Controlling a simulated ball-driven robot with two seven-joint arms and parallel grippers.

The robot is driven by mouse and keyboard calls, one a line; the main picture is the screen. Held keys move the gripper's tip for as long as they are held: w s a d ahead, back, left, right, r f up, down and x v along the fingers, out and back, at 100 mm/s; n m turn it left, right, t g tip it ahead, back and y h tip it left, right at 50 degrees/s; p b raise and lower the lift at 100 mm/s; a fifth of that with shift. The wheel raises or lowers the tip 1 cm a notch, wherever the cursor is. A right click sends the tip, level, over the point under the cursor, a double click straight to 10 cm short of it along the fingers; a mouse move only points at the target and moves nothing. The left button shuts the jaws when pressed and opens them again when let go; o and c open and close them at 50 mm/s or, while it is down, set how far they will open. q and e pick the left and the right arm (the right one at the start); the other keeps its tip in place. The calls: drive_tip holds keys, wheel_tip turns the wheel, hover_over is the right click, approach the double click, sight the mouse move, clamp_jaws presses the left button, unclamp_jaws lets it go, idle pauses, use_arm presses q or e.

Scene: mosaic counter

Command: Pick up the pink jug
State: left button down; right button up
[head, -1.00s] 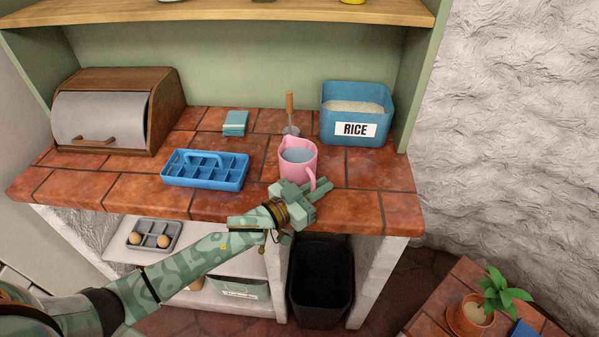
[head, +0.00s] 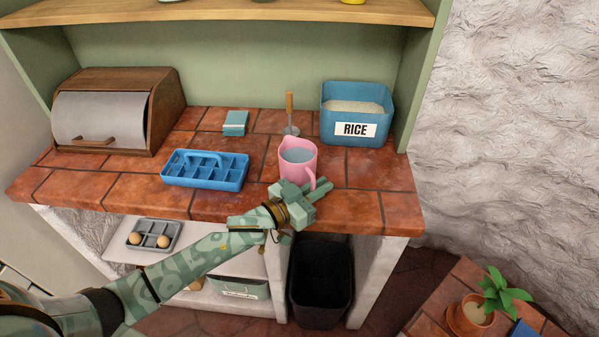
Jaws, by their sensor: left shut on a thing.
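The pink jug (head: 291,171) stands upright on the red tiled counter, near its front edge, with grey-blue contents showing inside its rim. Its handle faces the front right. My left gripper (head: 316,187) comes in from the lower left and is shut on the jug's handle. The jug looks level, and I cannot tell any gap between its base and the tiles. My right gripper is not in view.
A blue compartment caddy (head: 205,182) is left of the jug. Behind are a wooden-handled tool (head: 290,112), a teal block (head: 235,123) and a blue rice bin (head: 374,105). A bread box (head: 117,113) stands at the left. A shelf (head: 230,14) hangs above.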

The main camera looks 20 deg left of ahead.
sight(312, 178)
use_arm(q)
drive_tip(key=shift+r, duration=0.15)
drive_tip(key=shift+r, duration=0.25)
drive_tip(key=r, duration=0.1)
drive_tip(key=r+p, duration=0.2)
drive_tip(key=r, duration=0.1)
drive_tip(key=shift+s+a, duration=0.1)
drive_tip(key=shift+s, duration=0.25)
drive_tip(key=s+r+p, duration=0.1)
drive_tip(key=r, duration=0.1)
drive_tip(key=s+r+p, duration=0.1)
drive_tip(key=s+r, duration=0.1)
drive_tip(key=shift+s+a+p, duration=0.1)
drive_tip(key=shift+a+p, duration=0.2)
drive_tip(key=shift+a, duration=0.1)
drive_tip(key=s+a+r+p, duration=0.2)
drive_tip(key=s+r, duration=0.2)
drive_tip(key=s, duration=0.5)
drive_tip(key=shift+s+a+r, duration=0.15)
drive_tip(key=shift+s+r, duration=0.05)
drive_tip(key=shift+s, duration=0.15)
